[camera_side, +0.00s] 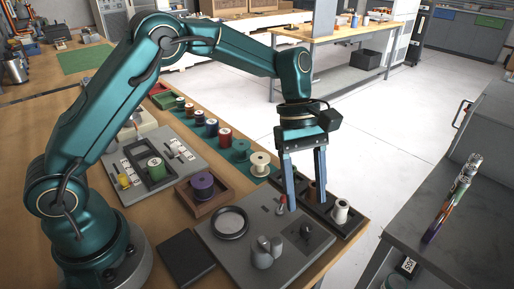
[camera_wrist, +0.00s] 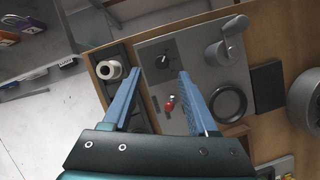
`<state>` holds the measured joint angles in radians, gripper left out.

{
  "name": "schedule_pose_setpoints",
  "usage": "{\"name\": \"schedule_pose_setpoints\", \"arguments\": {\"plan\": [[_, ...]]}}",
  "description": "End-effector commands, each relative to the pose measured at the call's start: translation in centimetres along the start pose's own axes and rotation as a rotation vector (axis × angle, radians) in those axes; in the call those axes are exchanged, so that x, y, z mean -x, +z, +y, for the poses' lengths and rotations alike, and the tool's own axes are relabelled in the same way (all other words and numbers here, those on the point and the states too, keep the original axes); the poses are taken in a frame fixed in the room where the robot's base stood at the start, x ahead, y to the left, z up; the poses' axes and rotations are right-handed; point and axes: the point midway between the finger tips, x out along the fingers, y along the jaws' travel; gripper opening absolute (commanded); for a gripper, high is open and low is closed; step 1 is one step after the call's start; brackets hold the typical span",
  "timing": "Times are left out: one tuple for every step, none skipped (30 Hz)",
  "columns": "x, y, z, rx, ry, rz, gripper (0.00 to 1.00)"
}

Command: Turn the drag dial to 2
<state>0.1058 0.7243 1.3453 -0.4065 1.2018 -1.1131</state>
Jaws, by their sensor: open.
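A small dial (camera_side: 306,232) with a pale pointer sits on a dark square plate on the grey panel (camera_side: 228,262); I take it as the drag dial. It also shows in the wrist view (camera_wrist: 163,62), near the gap between the fingertips. Its numbers are too small to read. My gripper (camera_side: 306,206) points down with its blue fingers apart and empty. In the side view the fingertips appear above and behind the dial, apart from it. In the wrist view my gripper (camera_wrist: 160,73) has one finger either side of the dial.
A red-tipped lever (camera_wrist: 169,104), a dark ring (camera_side: 230,222) and a grey cylinder with a crank (camera_side: 267,252) share the panel. A white spool (camera_side: 340,211) stands in a dark tray beside it. A purple spool (camera_side: 202,185) sits in a wooden box to the left.

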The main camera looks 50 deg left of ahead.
Motion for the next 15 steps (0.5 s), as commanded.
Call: {"name": "schedule_pose_setpoints", "arguments": {"plan": [[-0.6, -0.1, -0.2, 0.003, -0.012, -0.004, 0.59], [-0.8, -0.1, -0.2, 0.003, -0.015, -0.004, 0.59], [-1.2, -0.1, -0.2, 0.003, -0.018, -0.005, 0.59], [-1.6, -0.1, -0.3, 0.003, -0.020, -0.006, 0.59], [-1.9, 0.0, -0.3, 0.002, -0.020, -0.005, 0.59], [-2.4, 0.0, -0.3, 0.001, -0.021, -0.005, 0.59], [-2.8, 0.0, -0.3, 0.001, -0.020, -0.004, 0.59], [-3.2, 0.0, -0.4, 0.001, -0.021, -0.004, 0.59], [-3.8, 0.0, -0.3, 0.001, -0.020, -0.004, 0.59], [-4.1, 0.0, -0.4, 0.002, -0.020, -0.005, 0.59], [-4.5, 0.0, -0.3, 0.002, -0.019, -0.005, 0.59], [-4.8, 0.0, -0.3, 0.002, -0.018, -0.005, 0.59], [-5.0, 0.0, -0.3, 0.001, -0.017, -0.004, 0.59], [-5.2, 0.0, -0.3, 0.001, -0.017, -0.003, 0.59], [-5.5, 0.0, -0.4, 0.001, -0.018, -0.003, 0.59]]}}
